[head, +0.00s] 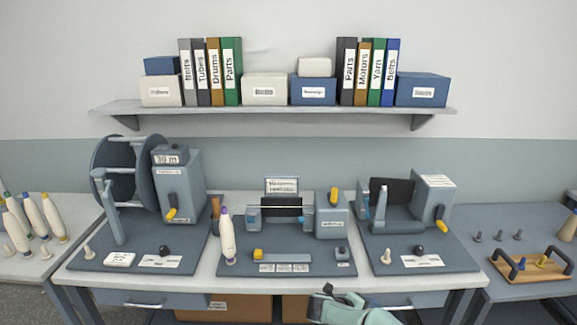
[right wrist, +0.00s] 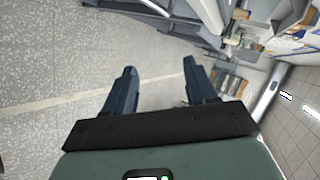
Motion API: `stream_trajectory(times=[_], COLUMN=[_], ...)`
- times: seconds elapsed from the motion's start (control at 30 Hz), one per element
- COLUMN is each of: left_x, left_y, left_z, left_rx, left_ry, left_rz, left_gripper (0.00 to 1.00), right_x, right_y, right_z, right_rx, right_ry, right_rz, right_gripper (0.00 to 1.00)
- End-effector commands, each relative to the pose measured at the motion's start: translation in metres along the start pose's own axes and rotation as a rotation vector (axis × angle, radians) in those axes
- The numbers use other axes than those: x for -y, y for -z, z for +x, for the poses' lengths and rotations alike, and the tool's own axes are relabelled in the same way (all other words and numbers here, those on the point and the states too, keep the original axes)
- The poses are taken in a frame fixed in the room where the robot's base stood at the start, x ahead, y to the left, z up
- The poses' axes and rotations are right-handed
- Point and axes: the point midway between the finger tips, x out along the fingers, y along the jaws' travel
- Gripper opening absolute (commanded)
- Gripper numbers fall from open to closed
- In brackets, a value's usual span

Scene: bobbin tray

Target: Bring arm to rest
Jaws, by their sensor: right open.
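My right gripper (head: 322,304) shows at the bottom middle of the head view, low in front of the workbench (head: 350,278), with part of my right arm behind it. In the right wrist view its two dark fingers (right wrist: 160,82) are spread apart with nothing between them, over a speckled floor. My left gripper is not in view. A wooden tray (head: 532,270) with two dark handles and small yellow pieces stands on the right side table. A white bobbin with a purple tip (head: 227,238) stands upright on the middle of the bench.
Three machine stations line the bench: a large reel (head: 128,180) at left, a middle unit (head: 332,215) and a right unit (head: 432,200). Several bobbins (head: 50,217) stand on the left table. Cardboard boxes (head: 230,308) sit under the bench. A shelf (head: 275,109) holds binders and boxes.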

Motion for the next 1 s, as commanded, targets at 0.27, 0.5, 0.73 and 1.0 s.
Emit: stream_trajectory(times=[0.27,0.5,0.73,1.0], left_x=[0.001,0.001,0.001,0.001], left_y=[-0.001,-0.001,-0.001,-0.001], left_z=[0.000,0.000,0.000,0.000], left_rx=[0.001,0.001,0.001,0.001], left_ry=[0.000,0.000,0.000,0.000], left_rz=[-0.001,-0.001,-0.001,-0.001], left_gripper=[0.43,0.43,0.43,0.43], right_x=[-0.160,-0.310,-0.383,-0.399], right_y=[0.021,0.109,0.197,0.228], right_z=[0.059,0.013,-0.051,-0.077], right_rx=[0.505,0.994,1.373,1.508], right_ry=[0.073,-0.083,-0.221,-0.259], right_rz=[-0.907,-1.456,-1.711,-1.775], right_gripper=[0.56,0.56,0.56,0.56])
